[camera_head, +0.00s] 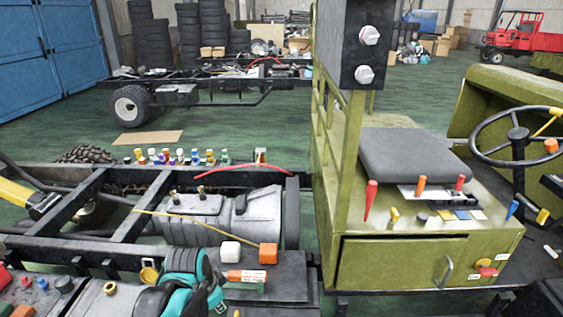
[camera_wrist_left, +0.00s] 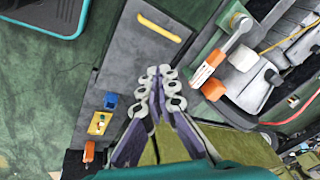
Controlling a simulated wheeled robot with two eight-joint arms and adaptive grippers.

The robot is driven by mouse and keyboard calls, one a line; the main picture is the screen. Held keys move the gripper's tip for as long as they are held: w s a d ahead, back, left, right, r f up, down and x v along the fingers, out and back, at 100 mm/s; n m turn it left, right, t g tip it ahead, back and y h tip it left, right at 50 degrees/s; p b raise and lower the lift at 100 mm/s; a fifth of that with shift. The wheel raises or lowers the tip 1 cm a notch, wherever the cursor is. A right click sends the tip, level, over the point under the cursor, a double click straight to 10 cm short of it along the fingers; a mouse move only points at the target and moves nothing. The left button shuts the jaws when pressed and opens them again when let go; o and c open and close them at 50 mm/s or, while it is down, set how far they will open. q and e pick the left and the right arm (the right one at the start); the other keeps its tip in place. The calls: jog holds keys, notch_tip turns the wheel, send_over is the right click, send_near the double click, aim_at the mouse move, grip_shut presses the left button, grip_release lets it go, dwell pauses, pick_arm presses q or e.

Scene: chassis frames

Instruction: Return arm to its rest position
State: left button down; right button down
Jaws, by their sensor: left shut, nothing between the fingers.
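My left arm, teal and black, comes in at the bottom of the head view. Its gripper (camera_head: 216,297) is low in the picture, partly cut off and hard to make out there. In the left wrist view the left gripper (camera_wrist_left: 160,73) shows clearly: its grey and purple fingers meet at the tips, with nothing between them. The fingers are over a dark grey panel (camera_wrist_left: 138,50) with a yellow strip. My right gripper is not in either view.
An orange-and-white labelled piece (camera_head: 246,277) lies close by the left gripper, near a white block (camera_head: 229,251) and an orange block (camera_head: 268,253). The black chassis frame (camera_head: 125,225) spans the left. The olive cab (camera_head: 400,262) stands at right. Green floor (camera_head: 260,130) is open behind.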

pick_arm(q)
jog(key=s+a+r+n+t, duration=0.1)
jog(key=s+r+n+t, duration=0.1)
jog(key=s+n, duration=0.7)
jog(key=shift+s+a+n+t+y, duration=0.3)
jog(key=shift+s+a+n+t, duration=0.15)
jog(key=shift+t, duration=0.45)
jog(key=shift+d+r, duration=0.1)
jog(key=shift+d, duration=0.05)
